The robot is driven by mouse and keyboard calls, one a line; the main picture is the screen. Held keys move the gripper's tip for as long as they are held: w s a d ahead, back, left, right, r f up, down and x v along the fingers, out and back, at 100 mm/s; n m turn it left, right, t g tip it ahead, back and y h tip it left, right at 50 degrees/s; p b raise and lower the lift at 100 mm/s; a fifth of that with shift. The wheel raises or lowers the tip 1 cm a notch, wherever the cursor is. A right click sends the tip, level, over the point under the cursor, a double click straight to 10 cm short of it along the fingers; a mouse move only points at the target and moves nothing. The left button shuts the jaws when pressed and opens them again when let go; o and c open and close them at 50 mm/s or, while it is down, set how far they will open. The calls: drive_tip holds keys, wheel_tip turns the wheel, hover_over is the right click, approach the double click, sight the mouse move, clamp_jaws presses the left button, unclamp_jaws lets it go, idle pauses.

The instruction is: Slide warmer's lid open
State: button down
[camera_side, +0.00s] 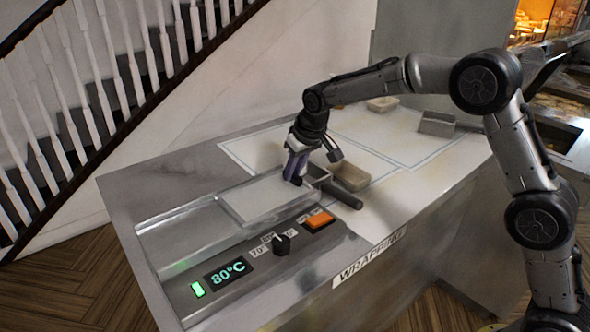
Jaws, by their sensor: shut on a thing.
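The warmer (225,270) is a steel unit set in the left end of the counter, with a green 80°C display, a black dial and an orange switch along its front. Its lid (258,199) is a pale flat panel with a raised metal rim, lying over the right part of the unit. A recessed steel strip (185,240) shows to the left of the lid. My gripper (294,176) points down at the lid's right end, its purple fingers shut on the lid there. The exact grip point is hidden by the fingers.
A dark-handled tool (343,194) lies right of the gripper, close to it. A beige tray (351,176) sits just behind it. Another small tray (382,104) and a metal holder (436,124) stand farther back. The outlined wrapping area (395,140) is mostly clear.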

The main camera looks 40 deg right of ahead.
sight(229, 207)
drive_tip(key=a, duration=1.7)
drive_tip(key=shift+a, duration=0.15)
drive_tip(key=c, duration=0.8)
unclamp_jaws()
drive_tip(key=shift+o, duration=0.2)
drive_tip(key=v, duration=1.4)
drive_tip(key=shift+f, duration=0.1)
